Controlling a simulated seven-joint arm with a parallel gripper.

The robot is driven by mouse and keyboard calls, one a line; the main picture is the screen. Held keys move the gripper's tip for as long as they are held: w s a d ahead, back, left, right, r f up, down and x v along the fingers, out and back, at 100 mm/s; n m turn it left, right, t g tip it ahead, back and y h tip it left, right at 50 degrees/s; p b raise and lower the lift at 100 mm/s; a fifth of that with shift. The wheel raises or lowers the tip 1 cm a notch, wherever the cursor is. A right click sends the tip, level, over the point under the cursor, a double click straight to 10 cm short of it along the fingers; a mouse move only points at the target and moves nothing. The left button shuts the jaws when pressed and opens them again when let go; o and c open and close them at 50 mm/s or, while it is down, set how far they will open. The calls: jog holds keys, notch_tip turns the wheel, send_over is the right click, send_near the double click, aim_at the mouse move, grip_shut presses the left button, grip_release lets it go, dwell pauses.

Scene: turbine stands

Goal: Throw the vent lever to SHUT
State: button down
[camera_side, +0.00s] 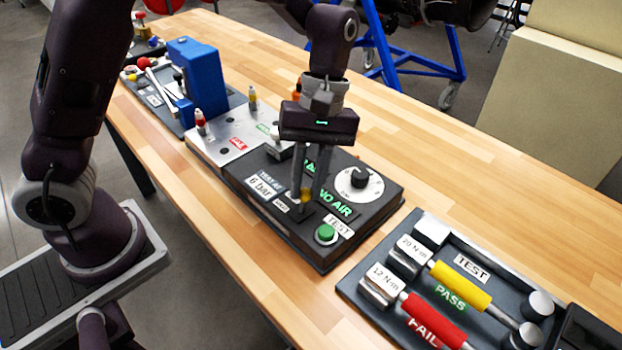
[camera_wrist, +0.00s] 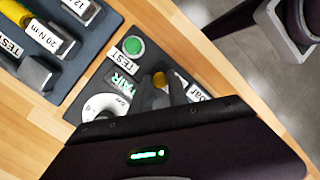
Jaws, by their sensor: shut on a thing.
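The vent lever (camera_side: 306,194) has a yellow tip and stands on the dark air panel (camera_side: 350,228). In the side view my gripper (camera_side: 300,202) points down over the panel, its two fingers shut on the lever. In the wrist view the lever's yellow tip (camera_wrist: 159,79) shows between the fingers of my gripper (camera_wrist: 163,90). The fingers hide most of the lever, so I cannot tell its exact setting. A small white label (camera_side: 281,205) lies beside it, too small to read surely. Green letters on the panel read "NO AIR".
A round white dial (camera_side: 358,184) and a green button (camera_side: 325,233) marked TEST are close to my gripper. A torque tool tray (camera_side: 425,225) lies to the right. A silver plate (camera_side: 215,150) and a blue block (camera_side: 196,75) stand to the left.

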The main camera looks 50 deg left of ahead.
aim_at(288, 221)
jog(key=s+t, duration=0.1)
jog(key=t, duration=0.1)
jog(key=s+t, duration=0.1)
jog(key=t, duration=0.1)
jog(key=shift+s+r, duration=0.15)
jog(key=shift+s, duration=0.2)
jog(key=shift+s+f+t, duration=0.15)
jog(key=shift+s+t, duration=0.25)
jog(key=shift+t, duration=0.5)
jog(key=shift+s+f+t, duration=0.15)
jog(key=shift+s+t, duration=0.25)
jog(key=shift+t, duration=0.5)
jog(key=c, duration=1.3)
grip_release()
jog(key=shift+o, duration=0.2)
jog(key=v, duration=0.7)
jog(key=shift+s, duration=0.15)
